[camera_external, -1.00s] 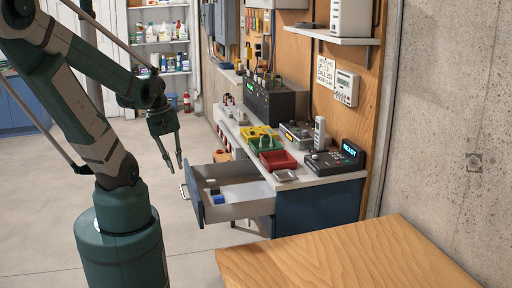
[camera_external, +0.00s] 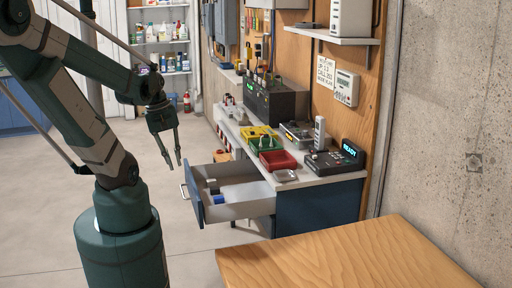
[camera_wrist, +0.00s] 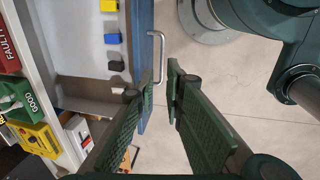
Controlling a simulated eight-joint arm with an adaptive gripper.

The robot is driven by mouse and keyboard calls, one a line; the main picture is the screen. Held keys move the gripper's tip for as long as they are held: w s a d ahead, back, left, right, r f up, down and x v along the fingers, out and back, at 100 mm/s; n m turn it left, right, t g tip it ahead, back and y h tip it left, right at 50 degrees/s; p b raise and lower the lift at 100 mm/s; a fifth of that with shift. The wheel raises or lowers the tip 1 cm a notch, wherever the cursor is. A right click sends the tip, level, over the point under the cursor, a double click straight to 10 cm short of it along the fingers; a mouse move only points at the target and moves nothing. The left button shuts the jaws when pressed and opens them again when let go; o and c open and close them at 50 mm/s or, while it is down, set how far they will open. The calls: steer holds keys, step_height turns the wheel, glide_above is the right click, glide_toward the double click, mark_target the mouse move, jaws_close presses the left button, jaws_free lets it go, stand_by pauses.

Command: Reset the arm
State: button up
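My gripper (camera_external: 170,157) hangs in free air to the left of the workbench, pointing down, in the external view. Its two fingers are apart with nothing between them. In the wrist view my gripper (camera_wrist: 160,85) also shows open and empty, with the floor and the edge of the open drawer (camera_wrist: 78,94) beyond it. The drawer's metal handle (camera_wrist: 160,55) lies just past the fingertips in that view. I cannot tell how far apart they are in depth.
The open blue drawer (camera_external: 240,208) holds small blocks, including a blue block (camera_wrist: 112,39). On the bench stand yellow, green and red bins (camera_external: 278,160) and a phone-like device (camera_external: 335,160). A wooden tabletop (camera_external: 345,260) is at the front. The floor (camera_external: 60,200) is clear.

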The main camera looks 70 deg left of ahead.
steer(key=shift+w, duration=0.1)
steer(key=w+d+r+m+t+y, duration=0.1)
steer(key=w+d+r+m, duration=0.2)
steer(key=w+m, duration=0.3)
steer(key=w+d+r+m+t, duration=0.1)
steer(key=w+d+r+m, duration=0.25)
steer(key=w, duration=0.35)
steer(key=w+d+r+m+t, duration=0.1)
steer(key=w+d+r+m, duration=0.1)
steer(key=d+m, duration=0.1)
steer(key=w+d+r+m+t, duration=0.1)
steer(key=w+d+r+m, duration=0.1)
steer(key=d, duration=0.4)
steer(key=w+d+r+m+t+h, duration=0.1)
steer(key=w+d+r+m, duration=0.1)
steer(key=w+d+m, duration=0.1)
steer(key=shift+w+d+m, duration=0.35)
steer(key=shift+w+d, duration=0.2)
steer(key=shift+d, duration=0.3)
step_height(320, 180, down, 13)
steer(key=b, duration=1.3)
steer(key=shift+f, duration=0.2)
